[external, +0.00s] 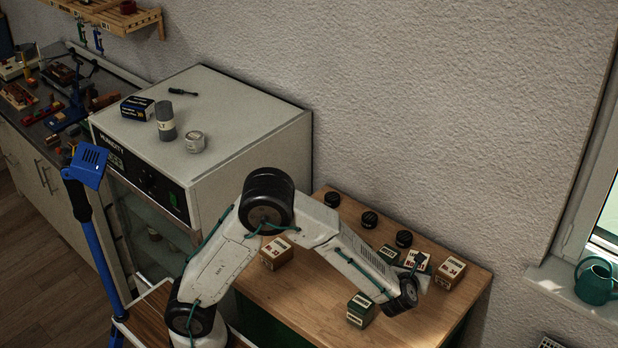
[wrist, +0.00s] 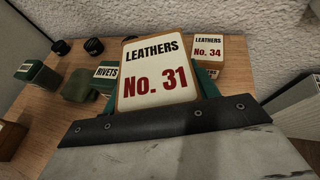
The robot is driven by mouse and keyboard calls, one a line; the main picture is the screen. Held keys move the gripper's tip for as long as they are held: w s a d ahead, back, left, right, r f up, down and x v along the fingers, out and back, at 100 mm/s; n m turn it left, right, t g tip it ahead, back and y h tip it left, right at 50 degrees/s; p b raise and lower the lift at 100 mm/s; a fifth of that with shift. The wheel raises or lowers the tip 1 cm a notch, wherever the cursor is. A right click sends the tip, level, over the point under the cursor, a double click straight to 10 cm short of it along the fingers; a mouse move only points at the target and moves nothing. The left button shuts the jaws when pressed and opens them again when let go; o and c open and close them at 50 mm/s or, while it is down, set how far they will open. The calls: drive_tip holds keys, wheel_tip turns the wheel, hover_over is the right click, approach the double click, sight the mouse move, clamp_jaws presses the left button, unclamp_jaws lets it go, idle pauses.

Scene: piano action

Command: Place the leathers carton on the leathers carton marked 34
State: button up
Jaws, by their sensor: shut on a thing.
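The held leathers carton (wrist: 155,75) has a white top reading No. 31 and tan edges. My gripper (wrist: 158,92) is shut on it, with green fingers at its sides. In the external view the held carton (external: 416,260) is partly hidden by my gripper (external: 414,272). The leathers carton marked 34 (wrist: 212,50) stands just beyond and right of the held carton in the wrist view, its lower part partly covered. In the external view the No. 34 carton (external: 450,272) stands upright on the wooden table, right of my gripper, with a clear top.
A green rivets carton (wrist: 106,72) stands left of the held carton. Another green carton (external: 361,310) and a brown carton (external: 277,253) are on the table (external: 330,305). Dark round tins (external: 369,219) line the back near the wall. A humidity cabinet (external: 220,130) stands left.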

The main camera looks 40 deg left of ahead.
drive_tip(key=shift+a+r+n+y, duration=0.1)
drive_tip(key=shift+a+n+y, duration=0.3)
drive_tip(key=shift+a, duration=0.05)
drive_tip(key=shift+w, duration=0.35)
hover_over(452, 267)
drive_tip(key=shift+a+f+y, duration=0.15)
drive_tip(key=shift+f+y, duration=0.15)
drive_tip(key=shift+f, duration=0.35)
drive_tip(key=shift+w+f, duration=0.15)
drive_tip(key=shift+f, duration=1.6)
drive_tip(key=shift+f, duration=0.15)
drive_tip(key=o, duration=1)
